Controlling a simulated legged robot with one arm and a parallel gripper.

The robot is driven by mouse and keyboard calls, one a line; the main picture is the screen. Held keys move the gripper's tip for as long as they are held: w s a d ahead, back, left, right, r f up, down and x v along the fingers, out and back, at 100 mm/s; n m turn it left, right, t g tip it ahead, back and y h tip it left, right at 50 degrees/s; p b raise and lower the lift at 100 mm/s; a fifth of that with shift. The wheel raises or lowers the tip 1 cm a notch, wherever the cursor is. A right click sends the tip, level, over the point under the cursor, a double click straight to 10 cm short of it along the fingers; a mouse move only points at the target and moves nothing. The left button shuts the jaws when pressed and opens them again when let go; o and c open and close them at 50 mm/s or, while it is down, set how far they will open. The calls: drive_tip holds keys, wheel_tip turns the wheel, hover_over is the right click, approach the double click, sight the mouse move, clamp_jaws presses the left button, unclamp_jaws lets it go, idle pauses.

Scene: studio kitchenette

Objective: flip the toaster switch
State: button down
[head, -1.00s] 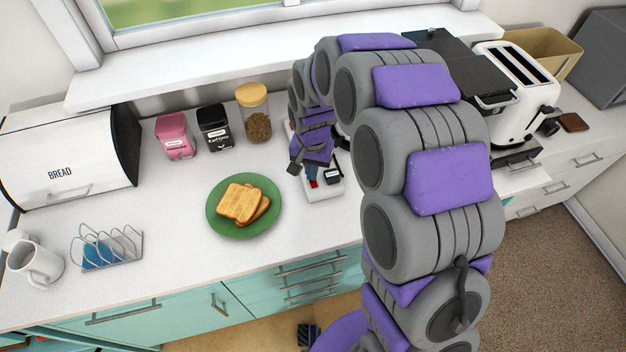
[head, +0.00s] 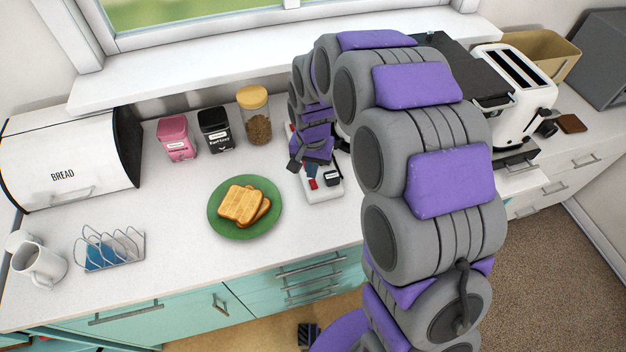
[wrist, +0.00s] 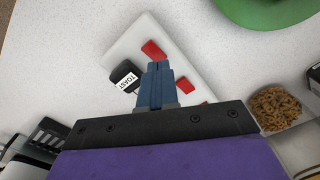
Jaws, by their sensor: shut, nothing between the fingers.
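A white power strip (head: 325,193) lies on the counter, partly hidden by my arm in the head view. In the wrist view the strip (wrist: 125,47) carries red switches and a black plug labelled TOAST (wrist: 125,78). One red switch (wrist: 153,49) shows just beyond my fingertips, level with that plug; another red switch (wrist: 184,85) shows to the right of the fingers. My gripper (wrist: 158,65) is shut and empty over the strip; I cannot tell whether it touches. The white toaster (head: 520,90) stands at the right, its slots seen from above.
A green plate (head: 220,224) with toast lies left of the strip. A glass jar (head: 255,125), a black tin (head: 214,130) and a pink tin (head: 177,138) stand behind. A bread bin (head: 75,180), toast rack (head: 108,247) and mugs are farther left.

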drive_tip(key=shift+r+p, duration=0.95)
drive_tip(key=shift+r, duration=1.3)
drive_tip(key=s+d+r+n, duration=0.1)
drive_tip(key=s+d+r, duration=0.3)
drive_tip(key=s, duration=0.3)
drive_tip(key=s+d+r, duration=0.4)
drive_tip(key=s+d, duration=0.1)
drive_tip(key=s, duration=0.2)
drive_tip(key=s+d+r+n+g, duration=0.1)
drive_tip(key=s+d, duration=0.1)
drive_tip(key=s, duration=0.7)
drive_tip(key=s+d+r, duration=0.1)
drive_tip(key=s+d, duration=0.2)
drive_tip(key=s, duration=0.6)
drive_tip(key=shift+r+n+g, duration=0.2)
drive_tip(key=shift+n+g, duration=0.2)
drive_tip(key=shift+s, duration=0.1)
